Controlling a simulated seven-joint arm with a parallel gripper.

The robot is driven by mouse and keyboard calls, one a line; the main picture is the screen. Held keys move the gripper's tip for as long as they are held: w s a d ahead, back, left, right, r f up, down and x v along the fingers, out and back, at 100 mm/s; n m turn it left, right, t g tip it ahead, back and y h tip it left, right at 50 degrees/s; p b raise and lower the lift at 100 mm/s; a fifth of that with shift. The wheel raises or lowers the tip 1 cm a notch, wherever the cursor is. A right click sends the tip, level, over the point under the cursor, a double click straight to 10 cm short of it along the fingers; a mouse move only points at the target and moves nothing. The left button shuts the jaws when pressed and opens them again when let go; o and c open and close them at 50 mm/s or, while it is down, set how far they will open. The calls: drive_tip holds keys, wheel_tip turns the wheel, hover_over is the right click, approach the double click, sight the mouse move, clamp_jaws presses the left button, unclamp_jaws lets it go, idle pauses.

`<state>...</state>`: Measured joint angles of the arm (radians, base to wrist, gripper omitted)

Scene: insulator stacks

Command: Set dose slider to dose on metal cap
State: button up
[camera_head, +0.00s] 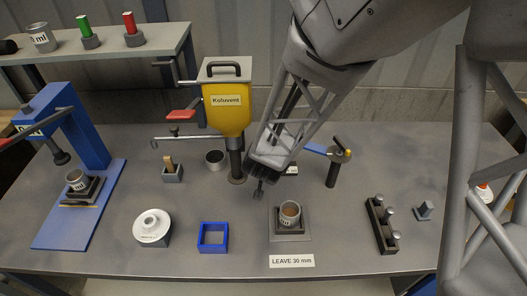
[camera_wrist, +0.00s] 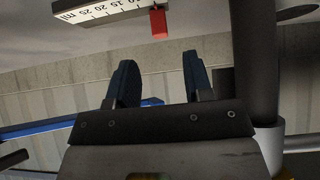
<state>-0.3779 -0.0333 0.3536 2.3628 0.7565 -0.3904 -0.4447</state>
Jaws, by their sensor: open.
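The dose slider shows in the wrist view as a red tab (camera_wrist: 158,22) at the lower edge of a white ml scale (camera_wrist: 100,11). The tab sits near the 10 end of the visible numbers; its exact reading is unclear. My gripper (camera_wrist: 158,72) is open and empty, with its two dark fingers apart below the tab and not touching it. In the head view my gripper (camera_head: 260,190) is beside the yellow Kaluvent hopper (camera_head: 226,108) and hides most of the scale. A grey metal cap (camera_head: 289,215) stands in a square holder at front centre; its marking is unreadable.
Another cap (camera_head: 76,180) sits on the blue press (camera_head: 85,135), and a cap labelled in ml (camera_head: 41,38) stands on the shelf. A valve post (camera_head: 332,170) with a blue handle is right of my gripper. A blue frame (camera_head: 213,237) and white insulator (camera_head: 152,226) lie in front.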

drive_tip(key=shift+x, duration=3.9)
clamp_jaws()
